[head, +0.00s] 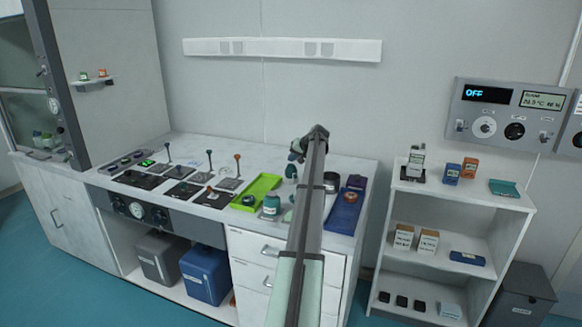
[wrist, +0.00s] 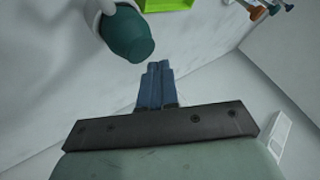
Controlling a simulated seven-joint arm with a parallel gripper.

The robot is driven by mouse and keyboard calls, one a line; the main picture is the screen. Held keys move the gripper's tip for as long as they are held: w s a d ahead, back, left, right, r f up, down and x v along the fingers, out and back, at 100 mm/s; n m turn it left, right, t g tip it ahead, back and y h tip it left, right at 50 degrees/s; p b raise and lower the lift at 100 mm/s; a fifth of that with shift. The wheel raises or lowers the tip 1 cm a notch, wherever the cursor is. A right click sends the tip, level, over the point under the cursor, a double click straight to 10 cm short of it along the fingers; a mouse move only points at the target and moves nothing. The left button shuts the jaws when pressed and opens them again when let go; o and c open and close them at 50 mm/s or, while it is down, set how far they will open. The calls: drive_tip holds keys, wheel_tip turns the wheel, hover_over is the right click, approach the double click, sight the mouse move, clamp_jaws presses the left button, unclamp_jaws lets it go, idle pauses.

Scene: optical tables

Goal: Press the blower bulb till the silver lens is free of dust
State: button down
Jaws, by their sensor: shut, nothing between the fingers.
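My gripper (wrist: 154,66) is shut and empty, its two blue fingers together in the wrist view. A teal rounded bulb (wrist: 126,36) with a white collar, which looks like the blower bulb, lies up and left of the fingertips, apart from them in the picture. In the head view a teal bulb-like thing (head: 271,203) stands on the counter by the green tray, and seems to be the same one. I cannot make out the silver lens or any dust in either view. My arm hides part of the counter in the head view.
A white shelf unit (head: 458,205) stands farther right.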

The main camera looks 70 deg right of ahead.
sight(293, 166)
drive_tip(key=shift+f, duration=1.35)
idle(1.9)
drive_tip(key=shift+r, duration=1.35)
drive_tip(key=shift+r, duration=2.5)
